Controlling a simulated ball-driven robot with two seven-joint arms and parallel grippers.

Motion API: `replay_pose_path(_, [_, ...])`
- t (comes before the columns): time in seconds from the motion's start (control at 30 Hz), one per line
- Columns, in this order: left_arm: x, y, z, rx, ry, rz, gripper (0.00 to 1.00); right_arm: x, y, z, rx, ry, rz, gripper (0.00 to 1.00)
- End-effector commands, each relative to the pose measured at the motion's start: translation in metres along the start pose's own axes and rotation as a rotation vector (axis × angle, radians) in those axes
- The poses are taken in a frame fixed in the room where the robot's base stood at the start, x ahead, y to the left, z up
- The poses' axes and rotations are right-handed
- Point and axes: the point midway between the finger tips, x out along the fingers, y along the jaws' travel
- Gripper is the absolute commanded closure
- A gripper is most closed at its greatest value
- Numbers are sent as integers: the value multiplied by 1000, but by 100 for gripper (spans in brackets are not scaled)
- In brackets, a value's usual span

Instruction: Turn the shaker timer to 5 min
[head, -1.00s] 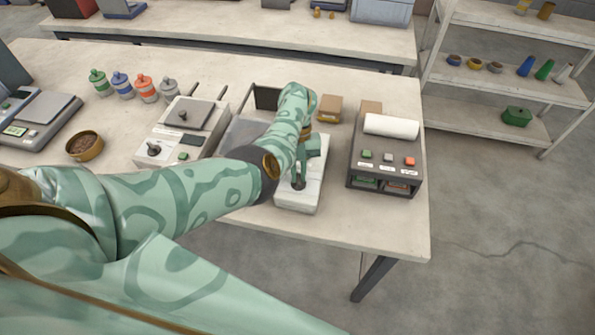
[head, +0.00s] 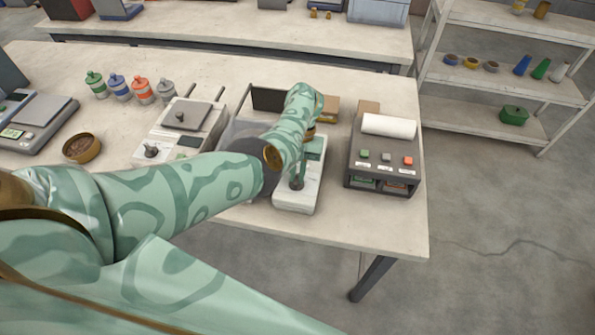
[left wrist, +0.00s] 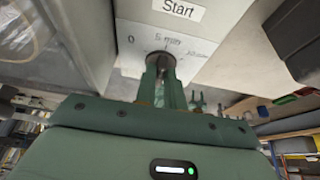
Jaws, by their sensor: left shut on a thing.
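The shaker (head: 297,201) is a pale unit near the table's front edge, partly covered by my left arm. Its timer knob (left wrist: 160,62) is small and dark, on a white panel in the left wrist view. The dial around it reads "0" to the left and "5 min" above, with a blurred mark to the right. My left gripper (left wrist: 161,80) is shut on the knob; it also shows over the shaker in the head view (head: 298,180). The fingers hide part of the knob, so I cannot tell exactly where it points. My right gripper is out of view.
A white hotplate-like unit (head: 160,151) stands left of my arm. A pellet bowl (head: 82,148) and several coloured bottles are farther left.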

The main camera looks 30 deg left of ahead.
Motion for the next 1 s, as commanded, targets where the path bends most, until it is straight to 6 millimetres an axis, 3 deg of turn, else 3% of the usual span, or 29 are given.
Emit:
replay_pose_path(0.03, [-1, 0, 1, 0, -3, 0, 100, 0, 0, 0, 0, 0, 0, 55])
replay_pose_path(0.07, [-1, 0, 1, 0, -3, 0, 81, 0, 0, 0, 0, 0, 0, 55])
replay_pose_path(0.1, [-1, 0, 1, -1, -3, 0, 70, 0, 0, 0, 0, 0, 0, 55])
replay_pose_path(0.13, [-1, 0, 1, -1, -3, 0, 67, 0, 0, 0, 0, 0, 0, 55])
replay_pose_path(0.4, [-2, 0, 0, -1, -2, 0, 67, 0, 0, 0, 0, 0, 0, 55])
replay_pose_path(0.53, [-13, 0, 0, -1, -3, 0, 67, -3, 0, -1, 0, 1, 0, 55])
replay_pose_path(1.0, [-130, 0, 1, -1, -4, -1, 67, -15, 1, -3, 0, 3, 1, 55])
